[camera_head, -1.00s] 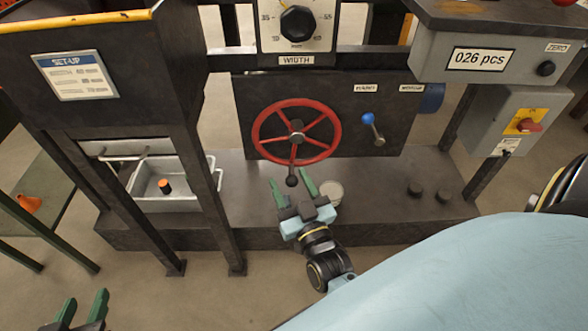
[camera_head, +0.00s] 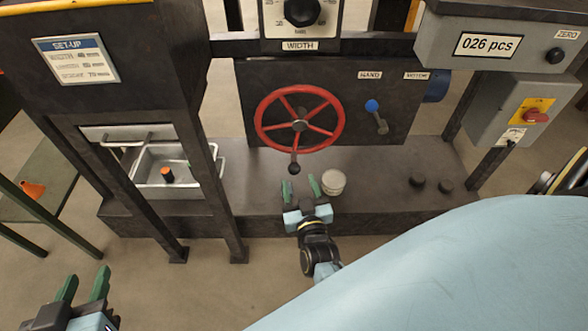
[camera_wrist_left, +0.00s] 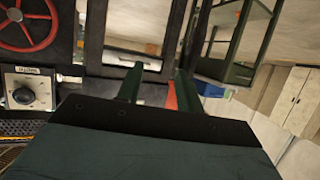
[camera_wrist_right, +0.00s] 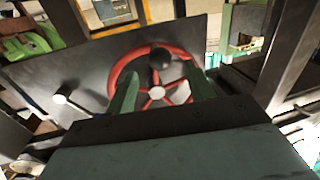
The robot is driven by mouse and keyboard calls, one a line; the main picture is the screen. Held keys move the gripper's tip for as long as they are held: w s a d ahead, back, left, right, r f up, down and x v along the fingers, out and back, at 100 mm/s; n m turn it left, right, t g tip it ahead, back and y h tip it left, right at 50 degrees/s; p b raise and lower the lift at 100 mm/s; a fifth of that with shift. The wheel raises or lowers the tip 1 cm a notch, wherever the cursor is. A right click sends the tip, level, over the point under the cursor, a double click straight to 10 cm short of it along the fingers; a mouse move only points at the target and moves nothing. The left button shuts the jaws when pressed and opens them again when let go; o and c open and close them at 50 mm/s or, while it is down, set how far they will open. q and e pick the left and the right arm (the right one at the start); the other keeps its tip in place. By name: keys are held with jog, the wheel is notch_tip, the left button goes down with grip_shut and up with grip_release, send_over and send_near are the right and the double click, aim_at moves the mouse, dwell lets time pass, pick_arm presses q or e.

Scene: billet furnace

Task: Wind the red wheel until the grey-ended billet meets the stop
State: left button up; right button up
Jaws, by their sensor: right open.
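The red wheel (camera_head: 333,121) stands on a dark panel, with its black handle knob (camera_head: 294,168) at the bottom of the rim. My right gripper (camera_head: 301,188) is open and empty, just below the knob and apart from it. In the right wrist view the wheel (camera_wrist_right: 114,82) and the knob (camera_wrist_right: 160,57) show between and beyond the open green fingers (camera_wrist_right: 163,95). My left gripper (camera_head: 84,286) is open and empty at the lower left, far from the wheel. Its fingers (camera_wrist_left: 160,85) also show apart in the left wrist view. I see no grey-ended billet or stop.
A blue-knobbed lever (camera_head: 376,115) is right of the wheel, under HAND and MOTOR labels. A round pale tin (camera_head: 334,181) stands on the base beside my right gripper. A metal tray (camera_head: 149,190) with an orange-topped item is at the left. A counter (camera_head: 487,45) reads 026 pcs.

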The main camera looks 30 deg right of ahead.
aim_at(296, 174)
jog(key=b+x, duration=0.2)
jog(key=x, duration=0.4)
pick_arm(q)
notch_tip(296, 174, up, 10)
jog(key=w+d+t+h, duration=0.1)
jog(key=d+t+h, duration=0.1)
jog(key=t, duration=0.4)
jog(key=shift+w+f+h, duration=0.15)
jog(key=shift+f+h, duration=0.1)
jog(key=shift+h, duration=0.05)
pick_arm(e)
jog(key=shift+w, duration=0.25)
pick_arm(q)
jog(key=shift+d, duration=0.1)
pick_arm(e)
jog(key=shift+c, duration=0.4)
grip_shut()
